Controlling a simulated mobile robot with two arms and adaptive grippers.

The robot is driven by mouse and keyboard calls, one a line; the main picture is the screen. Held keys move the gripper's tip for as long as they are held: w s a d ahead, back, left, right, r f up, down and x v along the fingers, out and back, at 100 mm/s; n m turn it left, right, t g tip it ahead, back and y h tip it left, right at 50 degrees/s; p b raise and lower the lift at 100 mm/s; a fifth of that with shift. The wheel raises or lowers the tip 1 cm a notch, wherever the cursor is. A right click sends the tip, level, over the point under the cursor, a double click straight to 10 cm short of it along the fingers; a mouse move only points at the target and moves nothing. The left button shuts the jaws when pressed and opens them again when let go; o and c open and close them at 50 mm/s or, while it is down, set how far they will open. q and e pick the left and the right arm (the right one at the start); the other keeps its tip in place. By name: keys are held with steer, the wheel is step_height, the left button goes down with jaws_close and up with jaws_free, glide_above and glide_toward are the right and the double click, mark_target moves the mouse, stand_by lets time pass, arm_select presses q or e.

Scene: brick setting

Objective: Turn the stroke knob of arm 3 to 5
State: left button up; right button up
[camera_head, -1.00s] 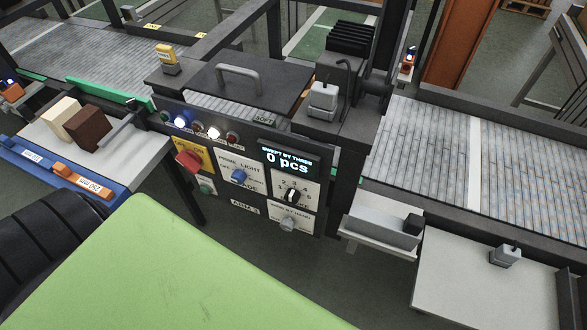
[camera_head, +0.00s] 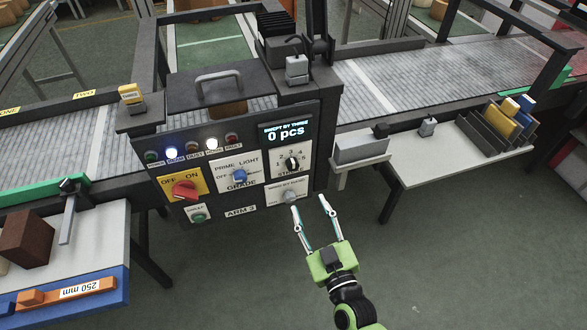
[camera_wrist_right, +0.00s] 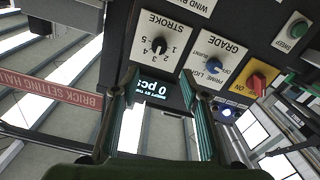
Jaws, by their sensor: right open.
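The arm 3 panel (camera_head: 240,212) hangs below the conveyor housing in the head view. Its black stroke knob (camera_head: 292,163) sits on a white numbered plate below the display; its exact setting is too small to read. In the wrist view, upside down, the stroke knob (camera_wrist_right: 160,47) shows on its plate beyond my fingertips. My right gripper (camera_head: 309,207) is open and empty, below the panel's lower right corner in the head view. In the wrist view its fingers (camera_wrist_right: 158,78) are spread, apart from the knob. My left gripper is not in view.
Near the stroke knob are the blue grade knob (camera_head: 239,176), the grey wind knob (camera_head: 289,197) and the red off/on switch (camera_head: 185,190). The display (camera_head: 286,133) reads 0 pcs. The floor below is clear.

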glide_toward(293, 167)
steer(key=p+x, duration=0.1)
steer(key=x, duration=0.7)
steer(key=shift+w+a, duration=0.1)
steer(key=shift+w, duration=0.35)
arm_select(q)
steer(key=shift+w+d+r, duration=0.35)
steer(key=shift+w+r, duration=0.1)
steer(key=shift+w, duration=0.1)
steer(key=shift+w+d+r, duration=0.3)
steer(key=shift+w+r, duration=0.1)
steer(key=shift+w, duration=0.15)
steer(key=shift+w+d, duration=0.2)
arm_select(e)
steer(key=c, duration=1.1)
